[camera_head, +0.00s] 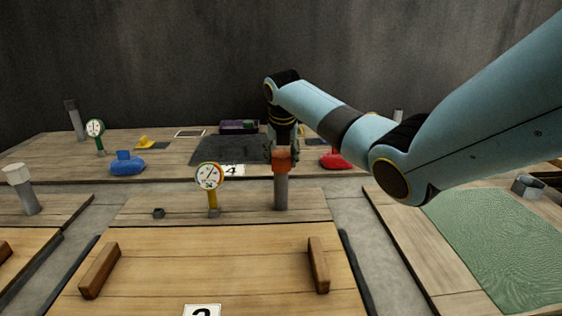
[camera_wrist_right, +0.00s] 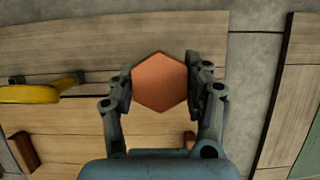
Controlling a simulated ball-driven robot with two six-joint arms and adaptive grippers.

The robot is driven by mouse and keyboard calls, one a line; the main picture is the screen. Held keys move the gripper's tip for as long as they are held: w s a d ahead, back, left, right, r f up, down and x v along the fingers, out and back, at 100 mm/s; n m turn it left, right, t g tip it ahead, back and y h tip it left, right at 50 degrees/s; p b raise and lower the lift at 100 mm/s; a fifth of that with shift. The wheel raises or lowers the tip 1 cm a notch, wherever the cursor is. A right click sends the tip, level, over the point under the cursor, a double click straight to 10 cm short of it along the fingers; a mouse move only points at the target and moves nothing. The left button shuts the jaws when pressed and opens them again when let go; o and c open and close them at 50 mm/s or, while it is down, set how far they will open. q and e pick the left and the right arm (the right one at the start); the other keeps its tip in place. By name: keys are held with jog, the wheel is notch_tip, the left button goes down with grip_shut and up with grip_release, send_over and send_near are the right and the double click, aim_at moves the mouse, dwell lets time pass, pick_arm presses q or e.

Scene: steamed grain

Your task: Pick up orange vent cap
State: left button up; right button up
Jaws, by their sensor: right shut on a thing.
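The orange vent cap (camera_head: 281,161) sits at the top of an upright grey pipe (camera_head: 281,192) at the back of the middle wooden station. In the right wrist view the cap (camera_wrist_right: 159,82) is a hexagon seen from above, between the two fingers. My right gripper (camera_head: 284,146) comes down from above and is shut on the cap. It also shows in the right wrist view (camera_wrist_right: 162,85), a finger against each side. I cannot tell whether the cap still touches the pipe. My left gripper is not in view.
A yellow-stemmed gauge (camera_head: 210,178) stands left of the pipe and also shows in the right wrist view (camera_wrist_right: 30,93). Blue (camera_head: 127,164) and red (camera_head: 335,159) objects lie on the back table. Wooden handles (camera_head: 318,265) flank the front board, whose middle is clear.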

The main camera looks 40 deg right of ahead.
aim_at(283, 152)
jog(key=r, duration=0.3)
jog(key=shift+s+d+p, duration=0.25)
jog(key=shift+p, duration=0.1)
jog(key=s+d+r+p, duration=0.2)
jog(key=s+d+r, duration=0.3)
jog(key=s, duration=0.4)
jog(key=shift+s+r, duration=0.4)
jog(key=shift+r, duration=0.3)
jog(key=shift+w+d, duration=0.1)
